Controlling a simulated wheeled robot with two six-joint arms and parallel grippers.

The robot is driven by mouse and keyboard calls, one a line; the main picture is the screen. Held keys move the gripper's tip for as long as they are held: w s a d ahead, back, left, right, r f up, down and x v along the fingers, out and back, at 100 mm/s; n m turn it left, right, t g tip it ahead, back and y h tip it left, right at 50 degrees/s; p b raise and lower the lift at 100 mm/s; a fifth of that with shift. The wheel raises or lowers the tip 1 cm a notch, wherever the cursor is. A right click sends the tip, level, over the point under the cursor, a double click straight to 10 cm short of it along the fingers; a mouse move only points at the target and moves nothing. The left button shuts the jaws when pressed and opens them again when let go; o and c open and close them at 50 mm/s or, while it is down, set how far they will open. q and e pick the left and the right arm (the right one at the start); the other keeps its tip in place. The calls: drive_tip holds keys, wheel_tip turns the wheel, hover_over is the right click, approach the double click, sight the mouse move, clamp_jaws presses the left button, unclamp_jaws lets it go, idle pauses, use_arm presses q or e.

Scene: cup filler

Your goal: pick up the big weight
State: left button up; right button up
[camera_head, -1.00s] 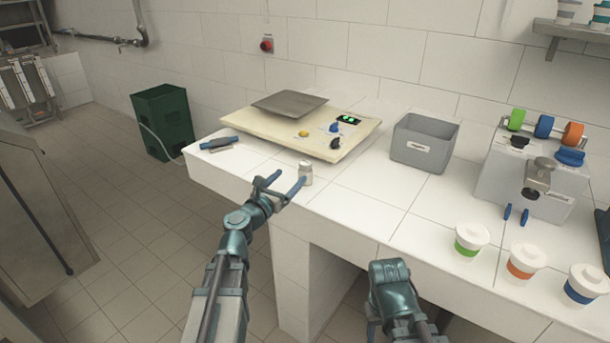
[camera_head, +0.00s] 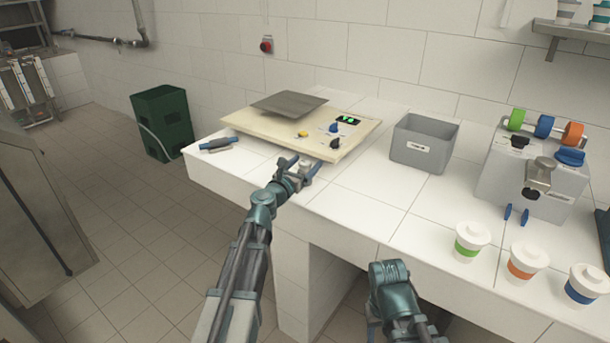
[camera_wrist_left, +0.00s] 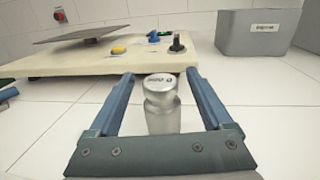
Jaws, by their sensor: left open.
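The big weight, a silver metal cylinder with a knobbed top, stands upright on the white tiled counter in front of the scale; it shows clearly in the left wrist view (camera_wrist_left: 161,105). In the head view only its top (camera_head: 305,164) shows, the rest hidden by my gripper. My left gripper (camera_head: 301,165) is open, with one blue finger on each side of the weight; in the left wrist view (camera_wrist_left: 160,88) gaps show between the fingers and the metal. My right arm enters at the bottom of the head view, but its fingers are not visible.
A cream scale (camera_head: 345,148) with a grey plate (camera_head: 289,104) stands just behind the weight. A grey bin (camera_head: 424,146) is to the right, then a dispenser (camera_head: 530,180) and lidded cups (camera_head: 471,241). A blue-handled tool (camera_head: 216,144) lies at left.

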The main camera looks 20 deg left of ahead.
use_arm(q)
drive_tip(key=shift+s, duration=0.1)
clamp_jaws()
idle(0.3)
drive_tip(key=shift+r, duration=0.1)
idle(0.3)
